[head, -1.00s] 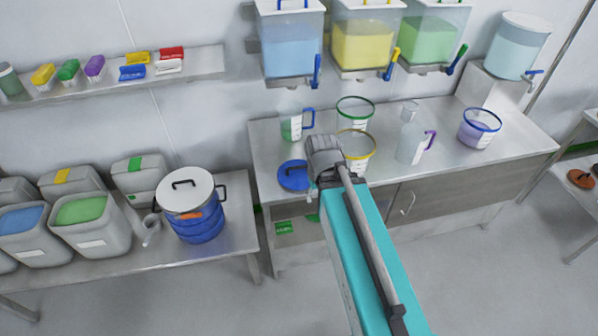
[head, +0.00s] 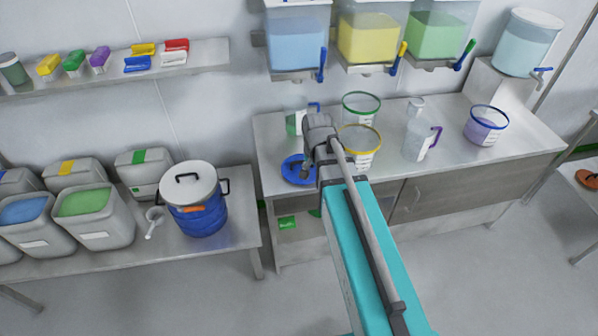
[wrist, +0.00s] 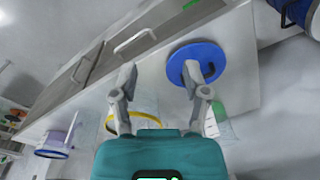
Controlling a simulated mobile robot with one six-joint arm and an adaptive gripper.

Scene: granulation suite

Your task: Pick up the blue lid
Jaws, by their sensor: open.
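The blue lid (head: 297,169) lies flat near the left end of the steel counter in the head view, partly hidden by my gripper (head: 312,178). It is a round blue disc with a dark handle on top. In the wrist view the blue lid (wrist: 184,58) shows just beyond the fingertips, toward the right one. My gripper (wrist: 163,82) is open with nothing between its fingers. It is above the counter beside the lid; whether a finger touches the lid I cannot tell.
On the counter (head: 395,180), a green-marked jug (head: 296,118), a green-rimmed beaker (head: 361,107) and a yellow-rimmed beaker (head: 359,147) stand close to my gripper. A purple-handled jug (head: 418,140) stands further right. A blue pot (head: 200,215) with a white lid stands on the left bench.

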